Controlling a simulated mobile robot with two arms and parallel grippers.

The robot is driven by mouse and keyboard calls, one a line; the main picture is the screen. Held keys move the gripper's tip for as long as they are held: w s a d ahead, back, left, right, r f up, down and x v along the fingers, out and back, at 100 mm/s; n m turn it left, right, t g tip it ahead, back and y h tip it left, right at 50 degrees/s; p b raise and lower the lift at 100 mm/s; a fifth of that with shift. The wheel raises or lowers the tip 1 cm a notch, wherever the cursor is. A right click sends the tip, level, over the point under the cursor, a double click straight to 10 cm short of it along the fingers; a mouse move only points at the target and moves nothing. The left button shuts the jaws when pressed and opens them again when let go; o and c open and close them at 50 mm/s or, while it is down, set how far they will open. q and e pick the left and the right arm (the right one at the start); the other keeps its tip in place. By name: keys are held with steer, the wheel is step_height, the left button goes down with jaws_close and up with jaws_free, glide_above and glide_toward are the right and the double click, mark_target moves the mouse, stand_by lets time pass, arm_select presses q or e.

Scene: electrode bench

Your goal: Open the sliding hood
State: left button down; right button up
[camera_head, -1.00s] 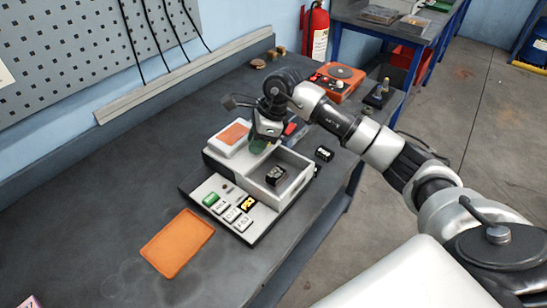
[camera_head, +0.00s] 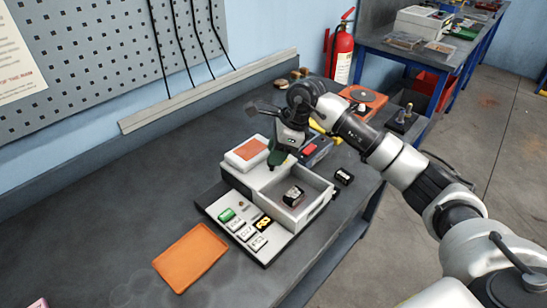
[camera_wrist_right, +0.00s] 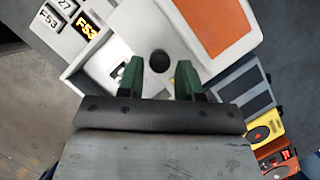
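The white bench unit (camera_head: 230,176) stands on the dark bench. Its box compartment (camera_head: 318,190) is open at the top, and a small dark block (camera_head: 292,195) lies inside. A raised white part with an orange top (camera_head: 247,151) sits at its back left; I cannot tell for certain which part is the hood. My right gripper (camera_head: 279,157) is over the back of the unit, beside the orange-topped part. In the right wrist view its green fingers (camera_wrist_right: 159,72) are apart and empty, with a dark round spot (camera_wrist_right: 159,60) on the white surface between their tips. My left gripper is out of view.
An orange tray (camera_head: 190,257) lies in front of the unit. A small black block (camera_head: 344,176) lies right of it. The bench's left side is mostly clear.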

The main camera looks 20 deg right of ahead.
steer(key=b+v, duration=0.1)
steer(key=v, duration=0.7)
steer(key=shift+d+r, duration=0.2)
steer(key=shift+r, duration=0.15)
steer(key=shift+s+f, duration=0.1)
steer(key=shift+s, duration=0.05)
